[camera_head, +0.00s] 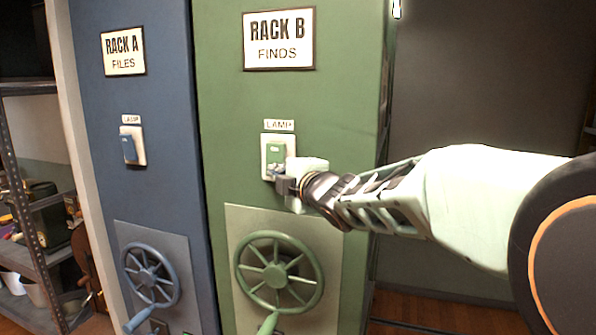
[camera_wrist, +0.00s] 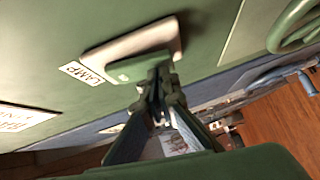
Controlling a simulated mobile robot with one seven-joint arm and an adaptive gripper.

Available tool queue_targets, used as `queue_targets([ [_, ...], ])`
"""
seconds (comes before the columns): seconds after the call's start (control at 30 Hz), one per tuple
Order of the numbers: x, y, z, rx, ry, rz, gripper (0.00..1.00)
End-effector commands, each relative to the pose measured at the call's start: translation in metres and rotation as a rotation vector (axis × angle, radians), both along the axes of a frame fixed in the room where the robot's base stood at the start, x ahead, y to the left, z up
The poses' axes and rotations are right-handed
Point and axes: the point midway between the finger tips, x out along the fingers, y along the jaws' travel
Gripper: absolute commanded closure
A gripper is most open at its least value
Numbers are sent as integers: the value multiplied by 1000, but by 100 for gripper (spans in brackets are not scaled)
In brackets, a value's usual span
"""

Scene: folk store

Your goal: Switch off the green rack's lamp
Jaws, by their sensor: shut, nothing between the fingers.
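The green rack (camera_head: 345,110) carries a "RACK B FINDS" sign. Its lamp switch (camera_head: 276,152) is a green rocker on a pale plate below a "LAMP" label (camera_head: 279,125). My gripper (camera_head: 281,181) is shut and empty, with its fingertips at the lower part of the switch plate. In the wrist view, the shut fingertips (camera_wrist: 160,75) overlap the end of the green rocker (camera_wrist: 132,68), away from the label. I cannot tell whether they touch it. The gripper hides part of the plate's lower edge. A lit lamp shows at the rack's upper right edge (camera_head: 396,9).
A blue rack (camera_head: 168,75) marked "RACK A FILES" stands at the left with its own blue lamp switch (camera_head: 129,147). A green handwheel (camera_head: 279,272) sits below the gripper, and a blue handwheel (camera_head: 151,274) is further left. Shelves (camera_head: 40,205) stand at the far left.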

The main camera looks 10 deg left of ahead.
Motion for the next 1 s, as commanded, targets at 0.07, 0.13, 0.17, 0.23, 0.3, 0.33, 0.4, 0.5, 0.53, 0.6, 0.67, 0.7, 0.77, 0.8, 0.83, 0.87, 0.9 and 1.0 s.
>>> queue_targets([
  [0.07,0,0,0,0,0,0,100],
  [0.13,0,0,0,0,0,0,100],
  [0.17,0,0,-1,0,-1,0,100],
  [0.23,1,0,-3,0,-8,0,100],
  [0.3,2,0,-5,-1,-19,0,100],
  [0.33,3,0,-6,-1,-26,0,100],
  [0.4,4,0,-9,-2,-42,1,100],
  [0.5,7,0,-10,-4,-69,1,100],
  [0.53,7,0,-10,-4,-76,1,100],
  [0.6,7,0,-3,-5,-73,1,100],
  [0.67,7,0,-3,-6,-72,1,100],
  [0.7,7,0,-3,-6,-72,1,100],
  [0.77,7,0,-3,-6,-72,1,100],
  [0.8,7,0,-3,-5,-71,1,100],
  [0.83,6,0,-4,-5,-71,1,100],
  [0.87,6,1,-4,-5,-71,1,100],
  [0.9,5,1,-5,-4,-72,1,100],
  [1.0,4,3,-7,-5,-73,1,100],
])
